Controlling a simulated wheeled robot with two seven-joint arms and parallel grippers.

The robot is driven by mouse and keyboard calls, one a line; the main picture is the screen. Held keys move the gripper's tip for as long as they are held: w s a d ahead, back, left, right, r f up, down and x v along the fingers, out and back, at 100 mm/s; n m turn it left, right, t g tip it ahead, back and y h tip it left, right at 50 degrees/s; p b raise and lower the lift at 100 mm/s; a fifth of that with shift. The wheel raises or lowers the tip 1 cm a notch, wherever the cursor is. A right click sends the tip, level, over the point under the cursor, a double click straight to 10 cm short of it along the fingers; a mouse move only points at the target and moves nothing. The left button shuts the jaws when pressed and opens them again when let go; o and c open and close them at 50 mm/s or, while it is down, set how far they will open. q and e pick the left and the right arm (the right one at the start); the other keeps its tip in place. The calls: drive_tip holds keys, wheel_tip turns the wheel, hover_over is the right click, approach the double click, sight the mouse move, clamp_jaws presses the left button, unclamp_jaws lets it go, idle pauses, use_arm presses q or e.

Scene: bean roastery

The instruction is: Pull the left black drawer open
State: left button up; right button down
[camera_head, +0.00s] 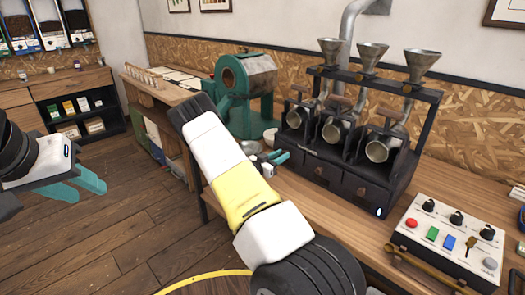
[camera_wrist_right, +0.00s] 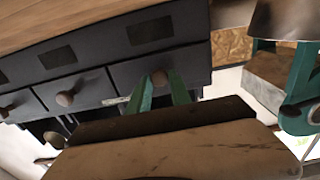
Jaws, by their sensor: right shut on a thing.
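The black machine (camera_head: 350,150) stands on the wooden counter, with a row of black drawers in its base. In the right wrist view, the left black drawer (camera_wrist_right: 192,68) is the rightmost one, and its round brown knob (camera_wrist_right: 158,78) sits between my green fingers. My right gripper (camera_head: 277,159) is at the machine's left end, shut on that knob; it also shows in the right wrist view (camera_wrist_right: 158,92). I see no clear gap around this drawer front. My left gripper (camera_head: 88,192) is open and empty above the floor at the left.
A green roaster (camera_head: 245,88) stands left of the machine. Dark shelves (camera_head: 85,115) stand at the far left. The floor between is mostly clear.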

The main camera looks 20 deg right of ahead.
idle(0.4)
drive_tip(key=v, duration=1.2)
drive_tip(key=shift+a, duration=0.3)
drive_tip(key=shift+s+f, duration=0.1)
drive_tip(key=shift+s, duration=0.05)
drive_tip(key=c, duration=1.2)
unclamp_jaws()
drive_tip(key=v, duration=0.7)
drive_tip(key=shift+a, duration=0.35)
